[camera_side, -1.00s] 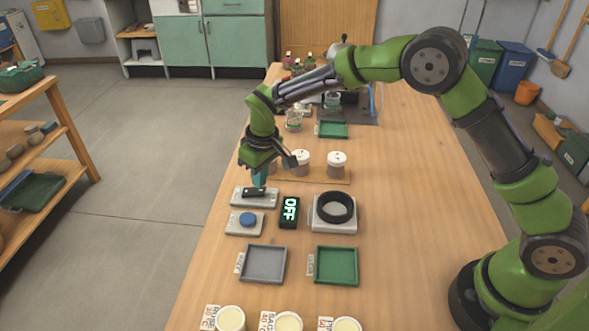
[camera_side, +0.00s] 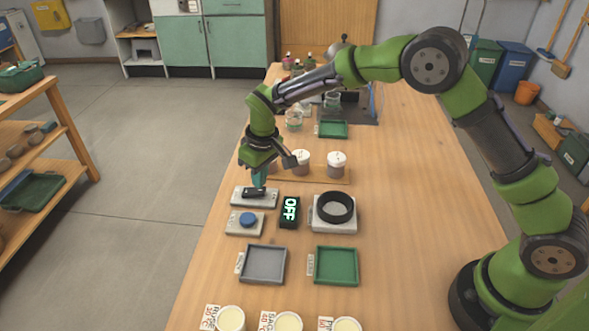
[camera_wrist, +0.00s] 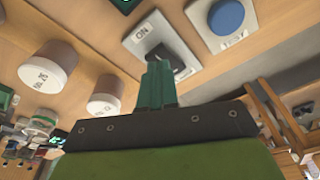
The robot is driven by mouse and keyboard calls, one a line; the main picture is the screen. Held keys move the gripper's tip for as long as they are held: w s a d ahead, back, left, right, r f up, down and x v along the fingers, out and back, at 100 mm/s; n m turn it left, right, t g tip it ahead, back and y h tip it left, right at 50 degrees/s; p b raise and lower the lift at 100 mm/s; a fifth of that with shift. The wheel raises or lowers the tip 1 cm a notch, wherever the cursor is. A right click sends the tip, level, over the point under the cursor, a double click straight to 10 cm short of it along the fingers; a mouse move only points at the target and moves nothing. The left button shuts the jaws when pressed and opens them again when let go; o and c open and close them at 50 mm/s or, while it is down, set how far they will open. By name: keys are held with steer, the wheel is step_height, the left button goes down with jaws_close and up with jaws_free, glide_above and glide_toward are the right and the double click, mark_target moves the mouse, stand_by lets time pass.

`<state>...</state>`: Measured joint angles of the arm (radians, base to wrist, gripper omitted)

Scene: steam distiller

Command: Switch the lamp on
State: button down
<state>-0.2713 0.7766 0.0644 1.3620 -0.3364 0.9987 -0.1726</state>
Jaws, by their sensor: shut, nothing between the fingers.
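The switch is a pale plate (camera_side: 269,199) with a black lever or rocker (camera_side: 254,191), on the left side of the bench. In the wrist view its plate (camera_wrist: 135,38) carries the label ON, beside the dark moving part (camera_wrist: 183,62). My gripper (camera_side: 259,181) is shut and empty, pointing down with its tips at the black part. In the wrist view the gripper tips (camera_wrist: 157,68) overlap the edge of the black part; I cannot tell whether they touch. A black display (camera_side: 290,212) to the right reads OFF. I cannot pick out a lamp for certain.
A blue button (camera_side: 248,219) on its plate sits just in front of the switch. A black ring (camera_side: 336,207) on a pale base stands to the right. White-lidded jars (camera_side: 336,164) stand behind. Grey (camera_side: 263,264) and green (camera_side: 336,266) trays lie in front.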

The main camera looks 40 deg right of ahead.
mark_target(261, 191)
steer(key=shift+f, duration=0.95)
stand_by(0.8)
steer(key=shift+r, duration=3.55)
